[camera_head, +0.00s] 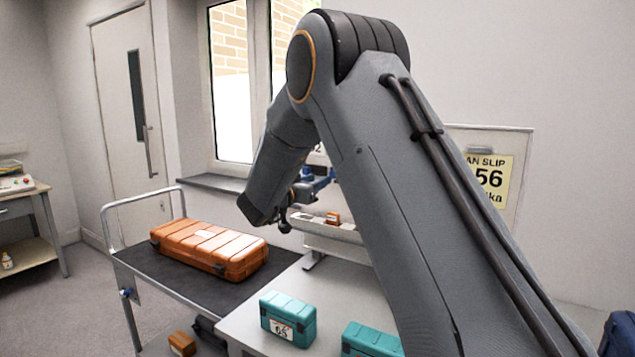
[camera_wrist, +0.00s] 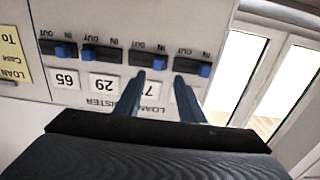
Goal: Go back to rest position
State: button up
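My gripper (camera_wrist: 159,78) is open in the wrist view, with two blue fingers apart and nothing visible between them. The fingertips are in front of a white loan register board (camera_wrist: 70,85), which appears upside down. The board has a row of black slots with blue sliders (camera_wrist: 160,62) and number labels, including 65 (camera_wrist: 65,80) and 29 (camera_wrist: 104,86). The fingers partly cover the labels on the right; whether they touch the board cannot be told. In the head view my arm reaches forward and bends down, and hides most of the board and gripper.
An orange case (camera_head: 208,248) lies on a dark-topped cart (camera_head: 160,285) at left. Teal cases (camera_head: 288,318) stand on the pale table (camera_head: 330,290) in front. A window (camera_head: 235,85) is beyond.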

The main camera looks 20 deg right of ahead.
jog(key=s+a+f+n+g+y, duration=0.2)
jog(key=s+a+f+n+y, duration=0.5)
jog(key=s+f+y, duration=0.55)
jog(key=s+d+f+g, duration=0.1)
jog(key=s+f+g, duration=0.2)
jog(key=s, duration=0.8)
jog(key=s+d+f+n+g, duration=0.1)
jog(key=s+f+g, duration=0.2)
jog(key=s, duration=0.8)
jog(key=s+d+f+n+g, duration=0.1)
jog(key=s+f+g, duration=0.3)
jog(key=s, duration=0.7)
jog(key=shift+d+f, duration=0.15)
jog(key=shift+f, duration=0.3)
